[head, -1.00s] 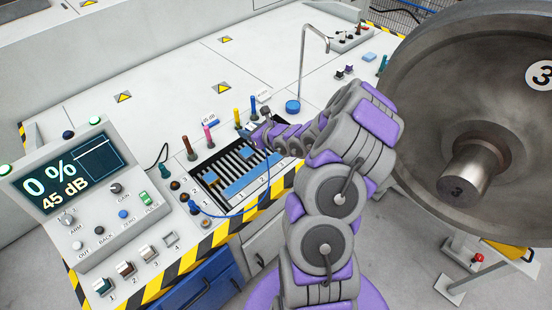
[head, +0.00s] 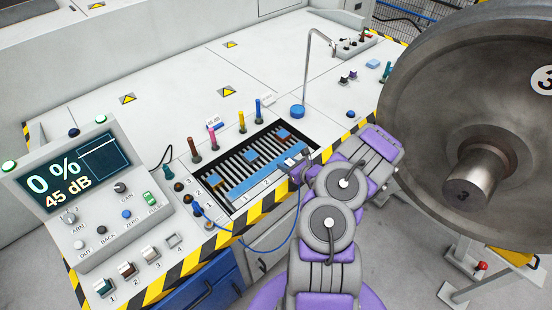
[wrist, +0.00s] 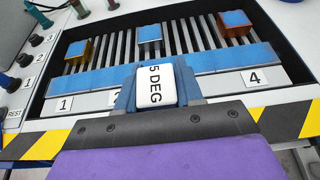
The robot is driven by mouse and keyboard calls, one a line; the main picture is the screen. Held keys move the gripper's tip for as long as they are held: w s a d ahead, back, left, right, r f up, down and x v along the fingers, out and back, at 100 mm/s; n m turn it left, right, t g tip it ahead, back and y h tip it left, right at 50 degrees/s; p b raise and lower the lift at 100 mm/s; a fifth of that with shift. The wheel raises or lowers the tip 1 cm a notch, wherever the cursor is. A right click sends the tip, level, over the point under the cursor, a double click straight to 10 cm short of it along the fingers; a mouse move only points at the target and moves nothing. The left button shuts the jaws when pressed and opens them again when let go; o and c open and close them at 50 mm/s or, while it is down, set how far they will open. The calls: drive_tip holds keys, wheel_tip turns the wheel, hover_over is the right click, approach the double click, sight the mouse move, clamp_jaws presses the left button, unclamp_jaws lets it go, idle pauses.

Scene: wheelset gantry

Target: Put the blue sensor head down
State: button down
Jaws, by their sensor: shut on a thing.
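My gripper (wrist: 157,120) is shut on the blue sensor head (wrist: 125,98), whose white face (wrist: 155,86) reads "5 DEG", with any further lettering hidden. In the head view my gripper (head: 303,172) and the head (head: 291,162) are at the right front of the slatted tray (head: 228,203). In the wrist view the head overlaps the tray's numbered front strip, hiding part of the labels between 1 and 4. I cannot tell whether it touches the tray. A blue cable (head: 245,243) loops from the console towards the head.
Three blue-topped blocks stand on the slats: brass (wrist: 77,54), grey (wrist: 149,38) and copper-red (wrist: 235,27). A long blue strip (wrist: 85,80) lies in front of them. Coloured pegs (head: 242,121) line the back. A large wheel (head: 440,110) fills the right.

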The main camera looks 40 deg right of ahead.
drive_tip(key=b, duration=0.1)
hover_over(276, 160)
drive_tip(key=shift+s+d+f, duration=0.15)
drive_tip(key=shift+d+f, duration=0.25)
drive_tip(key=shift+f, duration=0.25)
drive_tip(key=shift+w+a+r, duration=0.1)
drive_tip(key=shift+w+a, duration=0.15)
drive_tip(key=shift+w, duration=0.15)
drive_tip(key=shift+s+a+f+b, duration=0.15)
drive_tip(key=shift+f+b, duration=0.45)
drive_tip(key=shift+f, duration=1.15)
drive_tip(key=c, duration=1)
unclamp_jaws()
drive_tip(key=shift+d, duration=0.35)
drive_tip(key=shift+o, duration=1.4)
drive_tip(key=shift+a, duration=0.15)
drive_tip(key=shift+a+r, duration=0.1)
drive_tip(key=shift+a, duration=0.1)
